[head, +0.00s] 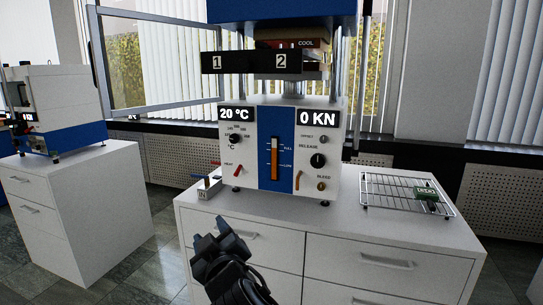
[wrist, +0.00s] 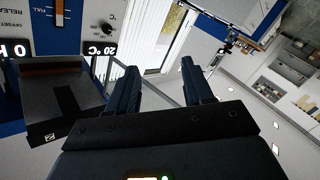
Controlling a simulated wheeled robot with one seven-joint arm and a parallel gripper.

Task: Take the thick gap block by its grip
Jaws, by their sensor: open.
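A small grey holder (head: 209,187) stands on the cabinet top at the left foot of the press. Small blue and red parts show on it. They may be gap blocks, but they are too small for me to tell which is thick or where its grip is. My gripper (head: 215,238) is in front of the cabinet, below and a little right of the holder in the head view. Its dark blue fingers are apart and empty. In the wrist view the open fingers (wrist: 159,64) have nothing between them, and the holder does not show there.
The white and blue press (head: 305,150) reads 20 °C and 0 KN. A wire rack (head: 380,189) with a green block (head: 426,193) lies at right. The cabinet's front top (head: 330,220) is clear.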

